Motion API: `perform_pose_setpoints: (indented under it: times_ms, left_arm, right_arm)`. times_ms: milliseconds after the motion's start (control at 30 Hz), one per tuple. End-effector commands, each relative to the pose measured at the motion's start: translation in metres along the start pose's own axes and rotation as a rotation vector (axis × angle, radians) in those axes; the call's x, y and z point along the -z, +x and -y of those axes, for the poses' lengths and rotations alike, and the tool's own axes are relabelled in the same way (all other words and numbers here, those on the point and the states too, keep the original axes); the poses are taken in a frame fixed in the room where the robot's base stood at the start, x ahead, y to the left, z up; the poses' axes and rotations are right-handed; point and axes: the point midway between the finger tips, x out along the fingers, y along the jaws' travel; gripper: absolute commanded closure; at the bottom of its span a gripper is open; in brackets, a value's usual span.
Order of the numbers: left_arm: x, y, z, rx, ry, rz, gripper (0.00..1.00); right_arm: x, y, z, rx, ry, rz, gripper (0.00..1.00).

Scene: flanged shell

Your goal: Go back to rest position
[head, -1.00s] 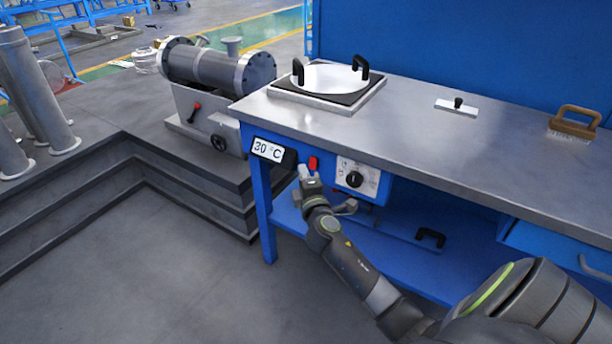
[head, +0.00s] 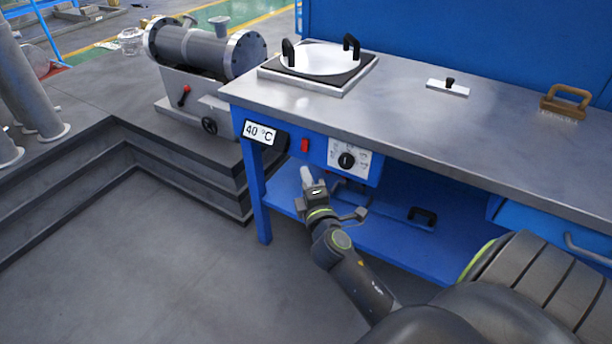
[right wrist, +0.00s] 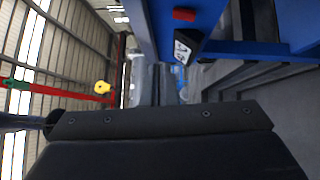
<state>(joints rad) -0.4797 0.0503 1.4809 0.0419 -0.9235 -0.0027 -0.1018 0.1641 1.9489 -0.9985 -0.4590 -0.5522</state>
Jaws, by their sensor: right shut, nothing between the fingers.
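My right gripper (head: 306,176) is shut and empty in the head view. It hangs in front of the blue workbench (head: 262,190), below the red switch (head: 305,145) and apart from it. The display (head: 260,132) at the bench's left corner reads 40 °C, and a black dial (head: 346,160) sits right of the switch. In the right wrist view, the red switch (right wrist: 184,14) and the display (right wrist: 182,50) show ahead of the dark gripper body. My left gripper is not in view.
A round white plate with two black handles (head: 320,58) sits on the benchtop. A small white tool (head: 448,88) and a wooden-handled brush (head: 566,100) lie to the right. A flanged cylinder (head: 205,48) stands at the left. The floor (head: 130,270) at front left is clear.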

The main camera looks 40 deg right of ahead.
Motion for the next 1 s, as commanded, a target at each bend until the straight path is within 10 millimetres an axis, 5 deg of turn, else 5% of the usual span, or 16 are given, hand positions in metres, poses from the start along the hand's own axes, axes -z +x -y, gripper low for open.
perform_pose_setpoints:
  times_ms: [333,433,567,667,800,1000]
  left_arm:
    - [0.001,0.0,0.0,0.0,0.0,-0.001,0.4]
    - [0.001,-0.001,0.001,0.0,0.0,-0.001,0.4]
    - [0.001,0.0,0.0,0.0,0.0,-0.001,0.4]
    - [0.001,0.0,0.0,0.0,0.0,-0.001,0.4]
    - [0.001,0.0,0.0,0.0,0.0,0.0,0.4]
    - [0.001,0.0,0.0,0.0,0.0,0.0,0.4]
  right_arm:
    - [0.0,0.0,0.002,0.005,0.004,0.001,1.0]
    - [-0.003,-0.004,0.021,0.058,0.045,0.012,1.0]
    - [-0.013,-0.024,0.085,0.24,0.193,0.061,1.0]
    - [-0.023,-0.057,0.152,0.437,0.355,0.142,1.0]
    - [-0.033,-0.122,0.239,0.708,0.573,0.298,1.0]
    - [-0.04,-0.236,0.329,1.043,0.831,0.58,1.0]
